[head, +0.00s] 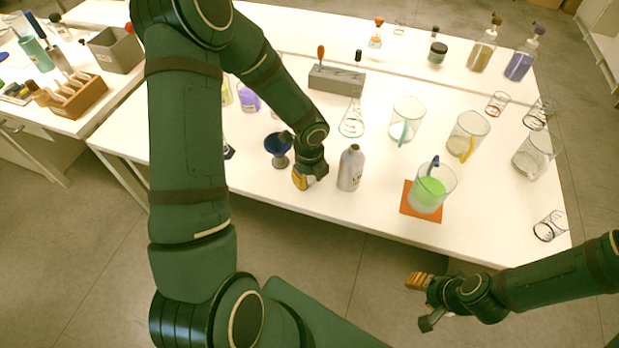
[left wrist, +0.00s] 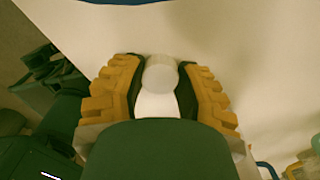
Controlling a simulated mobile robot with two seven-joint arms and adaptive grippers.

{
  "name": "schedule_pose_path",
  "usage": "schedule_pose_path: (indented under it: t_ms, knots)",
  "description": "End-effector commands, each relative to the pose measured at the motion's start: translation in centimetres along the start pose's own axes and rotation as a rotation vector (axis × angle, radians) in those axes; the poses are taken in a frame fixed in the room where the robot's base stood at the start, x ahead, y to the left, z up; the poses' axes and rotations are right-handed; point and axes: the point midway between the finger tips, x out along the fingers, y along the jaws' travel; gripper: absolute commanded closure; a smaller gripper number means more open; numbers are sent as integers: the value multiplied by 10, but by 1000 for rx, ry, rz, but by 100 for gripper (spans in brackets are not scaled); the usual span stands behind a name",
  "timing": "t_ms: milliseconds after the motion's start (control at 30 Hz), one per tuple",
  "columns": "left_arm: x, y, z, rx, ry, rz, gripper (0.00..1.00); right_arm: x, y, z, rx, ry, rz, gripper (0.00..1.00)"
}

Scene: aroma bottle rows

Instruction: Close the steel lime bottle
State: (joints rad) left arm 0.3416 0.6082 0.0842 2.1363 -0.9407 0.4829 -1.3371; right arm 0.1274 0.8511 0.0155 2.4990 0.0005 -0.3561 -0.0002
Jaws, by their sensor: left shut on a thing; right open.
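The grey steel bottle (head: 350,169) stands upright near the front edge of the white table in the head view. A darker round opening or top shows on its neck; its lime marking is too small to make out. My left gripper (head: 303,180) is just left of the bottle, low over the table and apart from it. In the left wrist view my left gripper (left wrist: 160,88) is shut on a small pale round cap (left wrist: 160,74); the fingers hide this cap in the head view. My right gripper (head: 422,302) is open and empty, in front of the table edge.
A blue funnel-like cup (head: 278,148) stands close behind my left gripper. A beaker of green liquid (head: 430,190) stands on an orange mat (head: 409,206) to the right. A flask (head: 352,120) and a grey block (head: 337,80) are behind the bottle. The table between bottle and mat is clear.

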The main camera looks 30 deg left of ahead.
Motion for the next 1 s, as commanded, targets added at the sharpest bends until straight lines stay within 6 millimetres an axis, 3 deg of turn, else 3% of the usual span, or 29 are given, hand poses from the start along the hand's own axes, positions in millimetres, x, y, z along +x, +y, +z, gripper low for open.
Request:
schedule_pose_path:
  t_ms: [500,700,1000]
  knots:
    - [-88,0,1,-1,-2,-3,77,-33,-12,3,2,-16,-1,53]
    - [-98,0,0,-1,0,0,77,-35,-13,4,3,-18,-1,53]
    - [-98,0,0,0,0,0,77,-35,-13,4,3,-18,-1,53]
